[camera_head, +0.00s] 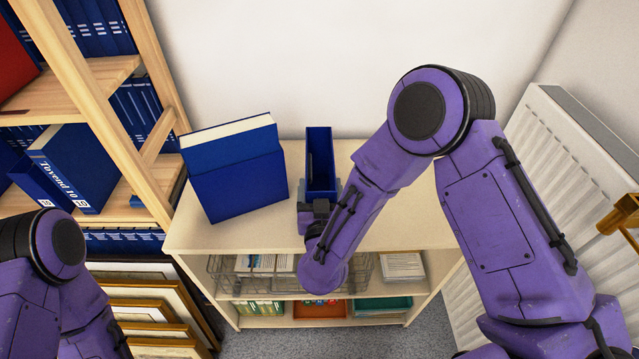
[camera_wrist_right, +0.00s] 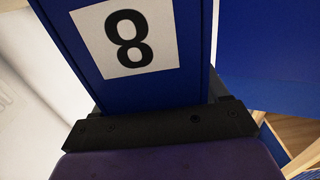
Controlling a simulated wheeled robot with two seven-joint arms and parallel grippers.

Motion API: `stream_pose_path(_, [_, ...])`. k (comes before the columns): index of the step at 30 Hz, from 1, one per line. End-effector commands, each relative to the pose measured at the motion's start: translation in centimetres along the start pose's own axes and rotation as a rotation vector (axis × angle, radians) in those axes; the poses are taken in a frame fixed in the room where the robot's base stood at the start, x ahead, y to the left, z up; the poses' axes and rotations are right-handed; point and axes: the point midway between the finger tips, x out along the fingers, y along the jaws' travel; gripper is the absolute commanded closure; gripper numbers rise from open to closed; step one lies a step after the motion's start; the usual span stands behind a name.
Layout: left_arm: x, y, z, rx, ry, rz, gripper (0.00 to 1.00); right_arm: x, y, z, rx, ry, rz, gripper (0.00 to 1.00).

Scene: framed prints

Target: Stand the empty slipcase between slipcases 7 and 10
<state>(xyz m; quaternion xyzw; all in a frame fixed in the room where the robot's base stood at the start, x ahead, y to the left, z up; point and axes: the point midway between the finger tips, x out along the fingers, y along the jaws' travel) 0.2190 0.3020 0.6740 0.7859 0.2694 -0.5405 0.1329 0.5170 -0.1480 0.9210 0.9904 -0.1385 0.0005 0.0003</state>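The empty slipcase (camera_head: 319,150) is a narrow, open-topped blue box standing on the low cabinet. My right gripper (camera_head: 320,192) has grey fingers on both sides of its near end and appears shut on it. In the right wrist view, the blue slipcase (camera_wrist_right: 190,80) fills the middle, with a white label reading 8. I cannot read a 7 anywhere. My left arm is at lower left; its gripper is out of view.
A large blue slipcase with a book in it (camera_head: 238,180) stands on the cabinet top (camera_head: 225,237), left of the empty one. The wooden bookcase (camera_head: 105,105) is at left, framed prints (camera_head: 150,300) below it. A white radiator (camera_head: 545,150) is at right.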

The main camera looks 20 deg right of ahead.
Motion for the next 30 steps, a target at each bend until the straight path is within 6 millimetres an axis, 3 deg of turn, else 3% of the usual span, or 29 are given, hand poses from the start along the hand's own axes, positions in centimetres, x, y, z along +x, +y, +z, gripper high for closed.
stream_pose_path(1, [0.0, 0.0, 0.0, 0.0, 0.0, 0.0, 0.5, 0.0, 0.0, 0.0, 0.0, 0.0, 0.0, 0.44])
stream_pose_path(3, [0.0, 0.0, 0.0, 0.0, 0.0, 0.0, 0.5, 0.0, 0.0, 0.0, 0.0, 0.0, 0.0, 0.67])
stream_pose_path(5, [0.0, 0.0, 0.0, 0.0, 0.0, 0.0, 0.5, 0.0, 0.0, -0.1, 0.001, 0.001, 0.0, 0.78])
stream_pose_path(14, [0.0, 0.0, 0.0, 0.0, 0.0, 0.0, 0.5, 0.0, 0.0, -0.8, 0.002, 0.003, 0.0, 0.78])
stream_pose_path(19, [0.1, 0.0, 0.0, 0.0, 0.0, 0.0, 0.5, -0.2, -0.1, -3.7, 0.004, 0.005, -0.001, 0.78])
stream_pose_path(25, [0.5, 0.0, 0.2, 0.0, 0.0, 0.0, 0.5, -4.7, -1.6, -9.1, 0.003, 0.007, -0.005, 0.78])
stream_pose_path(30, [1.2, 0.1, 0.5, 0.0, 0.0, 0.0, 0.5, -9.5, -3.0, -11.1, 0.0, 0.005, -0.005, 0.78])
